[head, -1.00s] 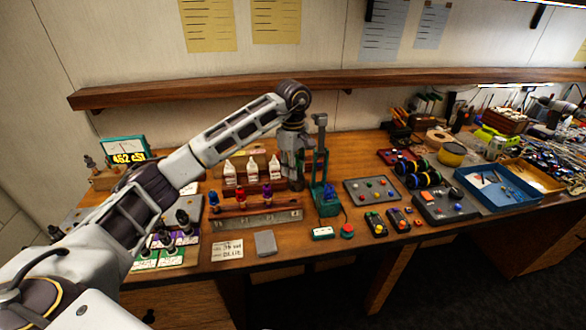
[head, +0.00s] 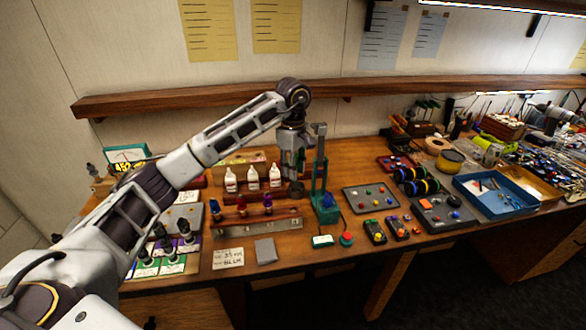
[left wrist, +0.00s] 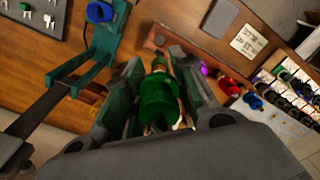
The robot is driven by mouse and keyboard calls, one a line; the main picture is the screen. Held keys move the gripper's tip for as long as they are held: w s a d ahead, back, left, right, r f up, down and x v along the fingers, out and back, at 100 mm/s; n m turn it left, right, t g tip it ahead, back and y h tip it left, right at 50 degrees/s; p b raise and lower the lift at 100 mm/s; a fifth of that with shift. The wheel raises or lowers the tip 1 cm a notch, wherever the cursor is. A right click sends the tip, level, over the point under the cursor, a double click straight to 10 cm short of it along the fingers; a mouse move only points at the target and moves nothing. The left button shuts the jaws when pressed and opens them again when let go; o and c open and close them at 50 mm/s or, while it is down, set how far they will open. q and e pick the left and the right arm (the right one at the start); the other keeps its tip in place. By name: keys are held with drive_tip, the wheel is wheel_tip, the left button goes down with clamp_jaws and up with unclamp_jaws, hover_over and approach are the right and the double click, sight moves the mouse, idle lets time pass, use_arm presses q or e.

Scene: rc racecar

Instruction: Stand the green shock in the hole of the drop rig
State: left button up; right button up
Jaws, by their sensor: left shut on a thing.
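The green shock (left wrist: 158,100) is between the fingers of my left gripper (left wrist: 160,85) in the left wrist view, seen end-on. In the head view my left gripper (head: 295,182) hangs pointing down, just left of the drop rig; the shock cannot be made out there. The drop rig (head: 320,178) is a teal upright stand with a blue part at its base. In the left wrist view the rig (left wrist: 88,72) lies left of the gripper, apart from the shock. Its hole cannot be made out. My right gripper is not in view.
A wooden rack (head: 261,224) with blue, red and purple shocks stands left of the rig. White bottles (head: 253,178) stand behind it. A grey parts tray (head: 370,199) lies right of the rig. A small red button (head: 345,239) is in front.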

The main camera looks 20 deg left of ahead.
use_arm(q)
drive_tip(key=shift+r+p, duration=0.75)
drive_tip(key=shift+r, duration=0.75)
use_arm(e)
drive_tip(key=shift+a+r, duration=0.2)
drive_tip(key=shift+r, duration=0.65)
use_arm(q)
drive_tip(key=shift+f, duration=0.1)
